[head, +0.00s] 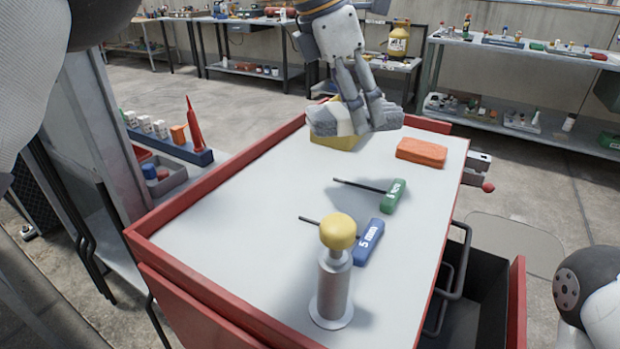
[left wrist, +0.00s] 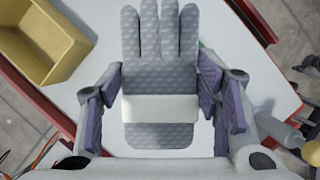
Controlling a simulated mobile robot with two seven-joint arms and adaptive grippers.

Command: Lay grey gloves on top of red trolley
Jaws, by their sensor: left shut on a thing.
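The grey gloves (head: 388,115) show with a white band around them and hang over the far part of the red trolley's top. My left gripper (head: 362,128) is shut on them, one finger on each side. In the left wrist view the gloves (left wrist: 160,70) lie between the finger pads, fingers pointing away, with the white band (left wrist: 160,108) across the cuff. The red trolley (head: 250,230) has a pale grey top with a red rim. I cannot tell whether the gloves touch the top. My right gripper is not in view.
On the trolley top are a yellow bin (head: 335,141) beside the gloves, an orange block (head: 421,152), a green-handled hex key (head: 394,196), a blue-handled hex key (head: 368,243) and a yellow-knobbed metal cylinder (head: 334,275). The left part is clear.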

